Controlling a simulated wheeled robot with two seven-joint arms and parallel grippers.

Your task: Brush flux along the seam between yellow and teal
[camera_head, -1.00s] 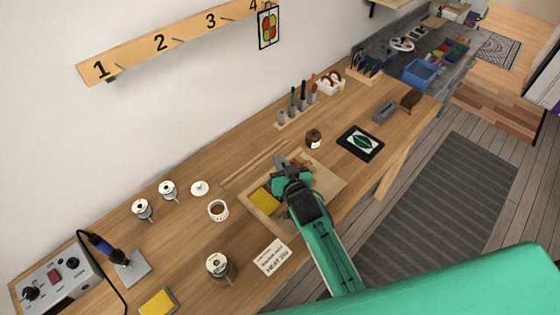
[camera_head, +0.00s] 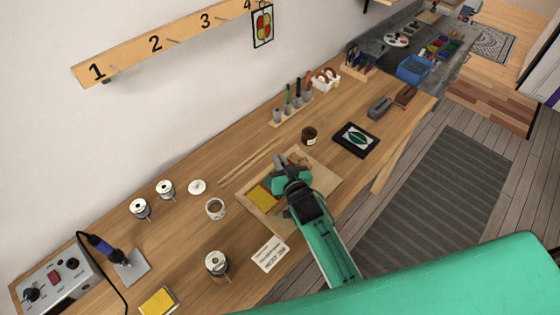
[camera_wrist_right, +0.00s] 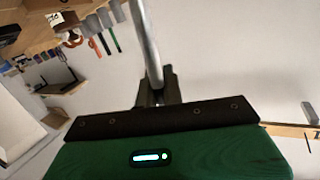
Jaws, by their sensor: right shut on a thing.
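The yellow glass piece (camera_head: 262,197) lies on the wooden work board (camera_head: 325,180), just left of my right gripper. My right gripper (camera_head: 293,165) is low over the board, and its arm comes in from the lower right. In the right wrist view its jaws (camera_wrist_right: 156,92) are shut on a grey rod-like handle (camera_wrist_right: 146,42); its tip is out of view. The teal piece and the seam cannot be made out; my gripper covers that part of the board. An open white pot with brown contents (camera_head: 215,209) stands left of the board. My left gripper is not in view.
A white lid (camera_head: 198,187) and solder spools (camera_head: 217,264) stand to the left, with a soldering iron (camera_head: 103,244) beyond. A brown jar (camera_head: 309,136), a tool rack (camera_head: 291,111) and a black framed panel (camera_head: 356,140) are behind. A paper card (camera_head: 270,254) lies in front.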

